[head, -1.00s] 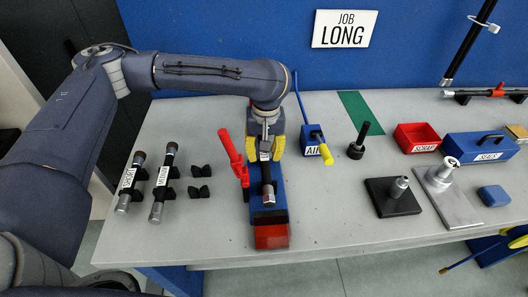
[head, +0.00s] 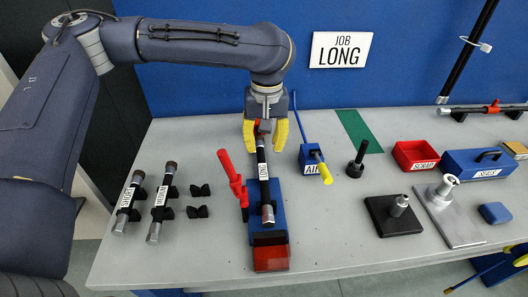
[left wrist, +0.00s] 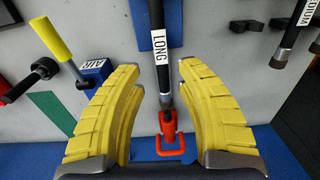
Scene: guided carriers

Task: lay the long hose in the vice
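The long hose (head: 264,180), black with a metal end and a white LONG label, lies lengthwise along the blue vice (head: 280,210). The vice has a red front jaw (head: 271,258) and a red lever (head: 234,178) standing on its left. My left gripper (head: 265,135) is over the hose's far part with its yellow fingers spread. In the left wrist view the hose (left wrist: 159,20) runs between the open fingers (left wrist: 165,105), with gaps on both sides. A red fitting (left wrist: 170,138) shows at its far end. My right gripper is not in view.
The short hose (head: 130,200) and medium hose (head: 161,205) rest in holders on the left, beside empty black holders (head: 198,200). The blue AIR block (head: 310,160) with a yellow handle stands right of the vice. Farther right are metal fittings, a red scrap bin (head: 413,155) and a blue seals box (head: 477,163).

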